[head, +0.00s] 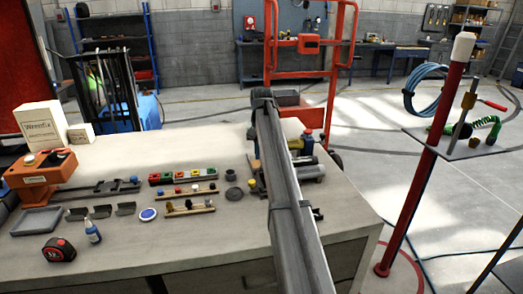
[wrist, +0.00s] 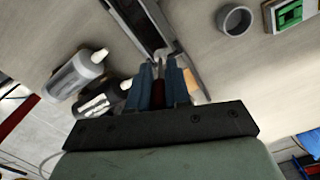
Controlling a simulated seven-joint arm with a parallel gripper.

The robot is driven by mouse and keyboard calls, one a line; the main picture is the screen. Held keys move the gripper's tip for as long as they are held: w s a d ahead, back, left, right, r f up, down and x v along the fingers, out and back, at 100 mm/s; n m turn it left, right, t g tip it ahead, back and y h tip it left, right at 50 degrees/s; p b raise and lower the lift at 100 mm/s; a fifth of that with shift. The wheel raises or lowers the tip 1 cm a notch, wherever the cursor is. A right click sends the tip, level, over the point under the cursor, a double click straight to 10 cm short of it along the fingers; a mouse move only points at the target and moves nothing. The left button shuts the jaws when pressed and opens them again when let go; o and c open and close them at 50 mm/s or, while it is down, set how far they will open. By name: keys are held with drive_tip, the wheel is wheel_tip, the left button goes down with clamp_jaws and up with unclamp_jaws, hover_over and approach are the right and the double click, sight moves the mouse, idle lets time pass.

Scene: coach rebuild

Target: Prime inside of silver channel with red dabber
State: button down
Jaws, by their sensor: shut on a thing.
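In the wrist view my gripper (wrist: 163,68) has its blue fingers close together on a dark red thing (wrist: 157,94), which I take to be the red dabber. Its narrow tip points away from me, at the silver channel (wrist: 184,48). The channel runs from the top of the view down past the fingertips. I cannot tell whether the tip touches it or lies inside it. In the head view my arm covers this place, and the fingers, dabber and channel are not clearly seen.
Bottles (wrist: 75,77) lie left of the fingers and a grey cup (wrist: 237,19) sits to the right in the wrist view. In the head view coloured blocks (head: 181,176), a tape measure (head: 59,250) and a grey tray (head: 36,221) are on the bench.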

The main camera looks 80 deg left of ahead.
drive_tip(key=shift+f, duration=0.9)
drive_tip(key=shift+d+r, duration=0.15)
drive_tip(key=shift+d, duration=1.25)
drive_tip(key=shift+a+r, duration=0.15)
drive_tip(key=shift+r, duration=0.4)
wheel_tip(320, 180, up, 7)
drive_tip(key=shift+f, duration=0.1)
